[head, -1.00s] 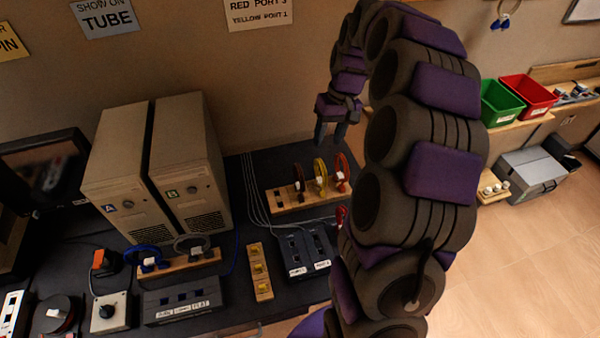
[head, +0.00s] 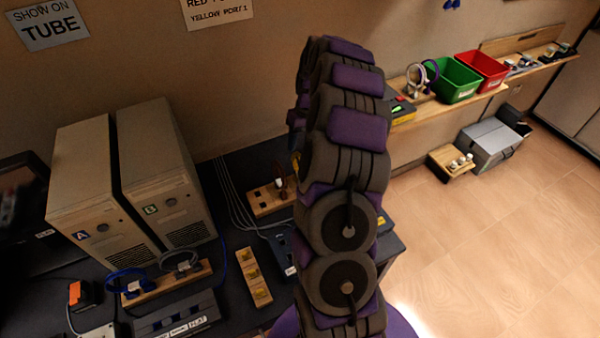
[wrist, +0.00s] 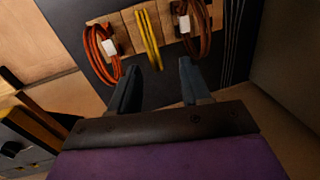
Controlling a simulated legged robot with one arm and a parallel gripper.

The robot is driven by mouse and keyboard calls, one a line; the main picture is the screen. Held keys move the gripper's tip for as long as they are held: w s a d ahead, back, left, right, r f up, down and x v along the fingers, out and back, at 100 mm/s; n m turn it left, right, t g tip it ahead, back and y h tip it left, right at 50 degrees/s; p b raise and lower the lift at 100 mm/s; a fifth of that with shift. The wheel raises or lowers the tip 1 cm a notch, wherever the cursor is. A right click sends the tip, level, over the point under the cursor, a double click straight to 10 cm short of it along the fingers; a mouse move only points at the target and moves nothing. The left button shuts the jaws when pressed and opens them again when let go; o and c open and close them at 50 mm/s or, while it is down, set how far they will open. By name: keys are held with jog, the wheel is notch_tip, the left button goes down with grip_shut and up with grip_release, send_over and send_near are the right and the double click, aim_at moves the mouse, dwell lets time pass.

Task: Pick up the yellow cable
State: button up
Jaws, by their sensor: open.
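The yellow cable (wrist: 148,38) hangs in a loop on a wooden rack (wrist: 117,20) in the wrist view, between an orange-red cable (wrist: 101,45) on the left and a dark brown-red cable (wrist: 196,28) on the right. My gripper (wrist: 160,76) is open and empty. Its two fingers point toward the rack, with the yellow cable just beyond the gap and not between them. In the head view my arm hides the gripper and most of the rack (head: 262,209).
Two computer towers (head: 160,185) stand on the dark desk at left. A wooden block with yellow pieces (head: 254,278) lies before the rack. Green (head: 455,78) and red (head: 484,68) bins sit on a shelf at right. The floor at right is open.

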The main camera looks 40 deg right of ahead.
aim_at(299, 155)
jog(key=f, duration=0.1)
jog(key=a+f, duration=0.1)
jog(key=f, duration=0.1)
jog(key=shift+w+a, duration=0.1)
jog(key=shift+w, duration=0.05)
jog(key=shift+d+f, duration=0.25)
jog(key=shift+d, duration=0.1)
notch_tip(299, 155, down, 5)
jog(key=shift+b, duration=1.05)
jog(key=shift+a, duration=0.55)
jog(key=shift+d+f, duration=0.2)
jog(key=shift+d, duration=0.6)
jog(key=c, duration=0.5)
jog(key=shift+a, duration=0.2)
jog(key=c, duration=0.4)
jog(key=shift+a+r, duration=0.15)
jog(key=shift+a, duration=0.2)
grip_shut()
